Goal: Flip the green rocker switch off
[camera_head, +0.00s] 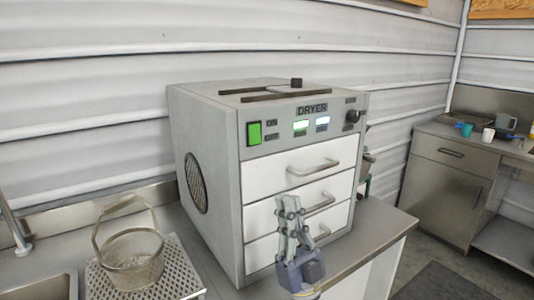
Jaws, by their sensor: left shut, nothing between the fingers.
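The green rocker switch (254,133) is on the upper left of the front panel of a grey dryer (206,143). Small ON and OFF labels stand to its right. Its tilt is too small to tell. My left gripper (289,202) is shut and empty. It points up in front of the dryer's drawers, below and to the right of the switch and apart from it. My right gripper is not in view.
The dryer has three white drawers with bar handles (314,167), and a black knob (352,116) at upper right. A wire basket (133,258) stands on a perforated tray (187,287) at left. Another counter with cups stands at far right.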

